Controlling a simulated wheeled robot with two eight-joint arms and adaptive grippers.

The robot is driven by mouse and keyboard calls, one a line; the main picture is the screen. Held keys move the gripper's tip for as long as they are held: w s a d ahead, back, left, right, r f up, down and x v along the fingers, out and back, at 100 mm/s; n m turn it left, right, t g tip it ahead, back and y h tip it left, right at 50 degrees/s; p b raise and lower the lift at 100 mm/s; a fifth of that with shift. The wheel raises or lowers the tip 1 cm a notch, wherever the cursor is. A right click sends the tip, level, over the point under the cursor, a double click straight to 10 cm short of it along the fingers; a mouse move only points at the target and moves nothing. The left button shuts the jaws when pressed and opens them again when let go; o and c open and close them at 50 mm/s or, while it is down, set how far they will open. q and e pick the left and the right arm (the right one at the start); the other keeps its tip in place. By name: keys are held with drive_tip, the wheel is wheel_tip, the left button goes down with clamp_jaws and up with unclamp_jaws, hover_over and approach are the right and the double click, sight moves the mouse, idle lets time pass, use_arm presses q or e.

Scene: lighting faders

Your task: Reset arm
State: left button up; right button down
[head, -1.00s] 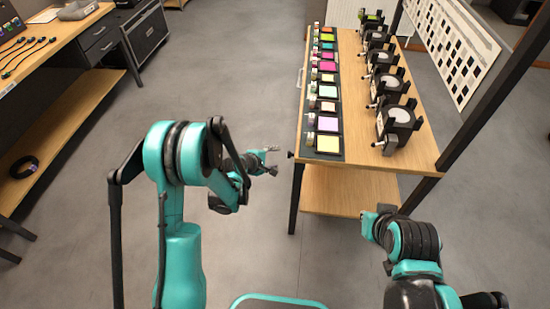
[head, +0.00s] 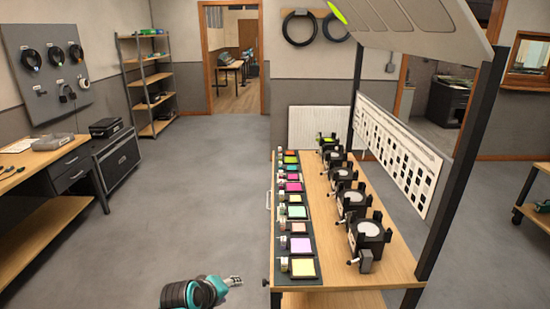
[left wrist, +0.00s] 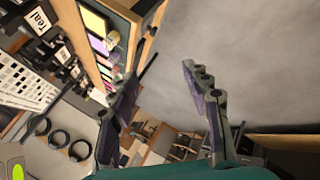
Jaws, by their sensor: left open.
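My left gripper (head: 233,281) shows at the bottom of the head view, left of the workbench's near corner. In the left wrist view its two fingers (left wrist: 162,78) are spread apart with nothing between them, over bare grey floor. The gripper is apart from the workbench (head: 392,262). Most of my left arm lies below the head picture. My right arm and gripper are out of view.
The workbench carries a row of coloured squares on a black strip (head: 312,270) and several black fixtures (head: 370,236). A dark post (head: 455,165) rises at its right. A wooden side bench (head: 35,225) stands left. Grey floor (head: 190,190) between them is clear.

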use_arm(q)
drive_tip(key=s+a+r+m+y, duration=0.1)
drive_tip(key=s+m, duration=0.3)
drive_tip(key=s, duration=0.5)
drive_tip(key=s+a+r+m+y, duration=0.1)
drive_tip(key=s+a+r+m, duration=0.1)
drive_tip(key=s, duration=0.7)
drive_tip(key=shift+a+m+g+y, duration=0.3)
drive_tip(key=shift+a+m+g, duration=0.1)
drive_tip(key=shift+a+m, duration=0.45)
